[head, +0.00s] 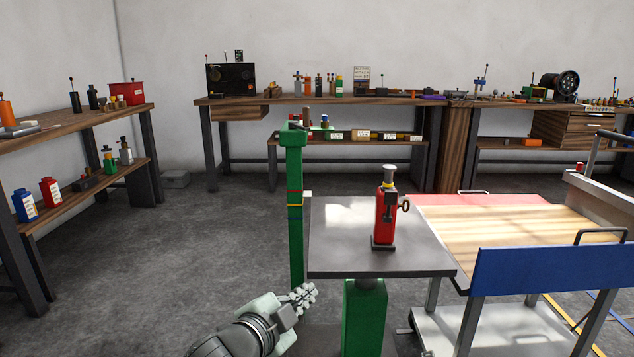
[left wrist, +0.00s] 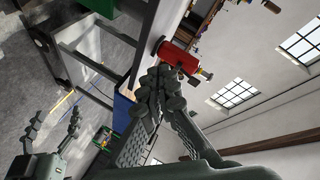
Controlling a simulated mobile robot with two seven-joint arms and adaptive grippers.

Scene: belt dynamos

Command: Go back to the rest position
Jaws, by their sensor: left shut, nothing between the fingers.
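My left gripper (head: 306,294) is low in the head view, beside the near left corner of a grey-topped pedestal table (head: 340,262) with a green post. It is shut and empty; its fingers also show large in the left wrist view (left wrist: 158,82). My right gripper shows at the lower left of the left wrist view (left wrist: 55,118), with its two fingers spread apart and nothing visible between them. It is not in the head view. A red device (head: 384,222) with a silver top and a side knob stands upright on the pedestal table, apart from both grippers.
A green column (head: 295,210) stands just left of the pedestal table. A cart with a wooden top (head: 500,228) and blue front panel stands to the right. Workbenches with parts line the back wall (head: 285,101) and left side (head: 85,132). The floor at left is clear.

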